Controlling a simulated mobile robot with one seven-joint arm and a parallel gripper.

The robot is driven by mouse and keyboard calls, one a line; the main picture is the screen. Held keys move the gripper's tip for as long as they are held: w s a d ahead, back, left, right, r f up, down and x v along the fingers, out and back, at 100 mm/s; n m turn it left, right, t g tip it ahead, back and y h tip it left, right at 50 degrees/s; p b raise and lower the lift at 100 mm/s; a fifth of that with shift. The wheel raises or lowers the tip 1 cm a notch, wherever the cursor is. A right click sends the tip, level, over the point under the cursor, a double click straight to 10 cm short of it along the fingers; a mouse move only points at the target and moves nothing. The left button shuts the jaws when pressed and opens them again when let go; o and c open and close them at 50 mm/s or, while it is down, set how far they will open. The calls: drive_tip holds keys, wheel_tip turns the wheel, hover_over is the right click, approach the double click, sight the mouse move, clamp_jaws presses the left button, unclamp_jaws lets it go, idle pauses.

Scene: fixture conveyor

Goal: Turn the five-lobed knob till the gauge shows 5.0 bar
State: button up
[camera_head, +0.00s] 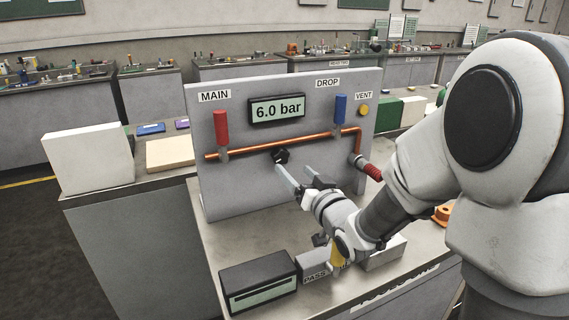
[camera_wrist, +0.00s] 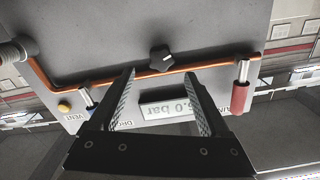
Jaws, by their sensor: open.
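My gripper (camera_head: 294,172) is open and empty, in front of and a little below the knob. In the wrist view its fingers (camera_wrist: 160,73) point toward the panel, spread wider than the knob, with a gap before it.
A red MAIN handle (camera_head: 221,128) and a blue DROP handle (camera_head: 340,109) stand on the pipe. A yellow VENT button (camera_head: 364,110) is at the right, and a red-sleeved pipe end (camera_head: 372,172) juts out below. A black display box (camera_head: 258,284) stands on the bench in front.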

sight(282, 158)
drive_tip(key=x, duration=0.6)
drive_tip(key=shift+w+a+r, duration=0.15)
clamp_jaws()
